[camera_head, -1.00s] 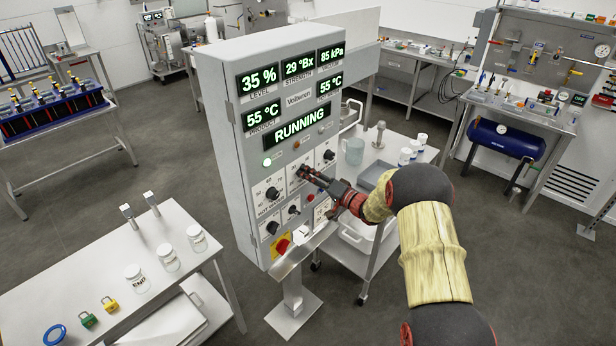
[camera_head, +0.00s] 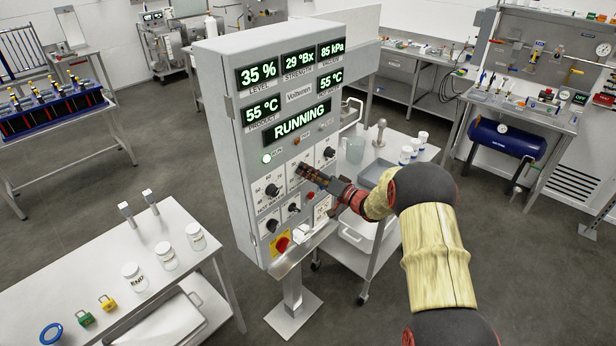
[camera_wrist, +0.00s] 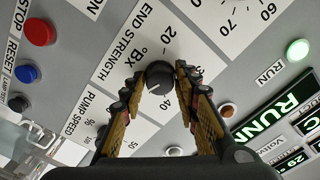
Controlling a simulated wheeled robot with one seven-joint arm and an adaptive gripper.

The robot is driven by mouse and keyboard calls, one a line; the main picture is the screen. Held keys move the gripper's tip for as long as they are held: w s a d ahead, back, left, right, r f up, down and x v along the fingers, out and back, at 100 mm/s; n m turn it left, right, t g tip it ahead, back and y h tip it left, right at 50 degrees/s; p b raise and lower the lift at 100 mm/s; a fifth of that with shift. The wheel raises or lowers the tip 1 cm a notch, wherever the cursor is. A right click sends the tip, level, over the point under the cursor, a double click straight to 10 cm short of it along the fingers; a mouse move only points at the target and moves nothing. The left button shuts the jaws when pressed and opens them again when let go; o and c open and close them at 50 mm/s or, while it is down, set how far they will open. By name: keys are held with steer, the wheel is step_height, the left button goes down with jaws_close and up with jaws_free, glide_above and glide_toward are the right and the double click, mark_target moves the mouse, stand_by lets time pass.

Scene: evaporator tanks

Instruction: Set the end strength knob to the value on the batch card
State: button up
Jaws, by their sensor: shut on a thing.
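The end strength knob (camera_wrist: 159,76) is a round black knob on the grey panel, beside the printed words END STRENGTH and °BX. The numbers 20 and 40 show on its scale; I cannot clearly read where its pointer stands. My gripper (camera_head: 301,170) reaches the panel, and in the wrist view my gripper (camera_wrist: 160,82) has one finger on each side of the knob, shut on it. In the head view my fingers cover the knob. A small white card (camera_head: 322,208) stands low on the panel's right side; its writing is too small to read.
The cabinet (camera_head: 222,130) displays 29 °Bx strength and RUNNING. Other black knobs (camera_head: 272,190) sit close around my gripper. A red button (camera_wrist: 40,32) and blue button (camera_wrist: 25,73) are nearby. A cart (camera_head: 368,235) stands right of the cabinet.

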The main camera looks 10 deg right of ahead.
steer(key=n+b, duration=0.4)
steer(key=n, duration=0.1)
steer(key=n+b, duration=0.9)
steer(key=n, duration=0.1)
steer(key=shift+f, duration=0.3)
steer(key=n+b, duration=1.4)
steer(key=shift+r+n, duration=0.1)
steer(key=shift+n, duration=0.3)
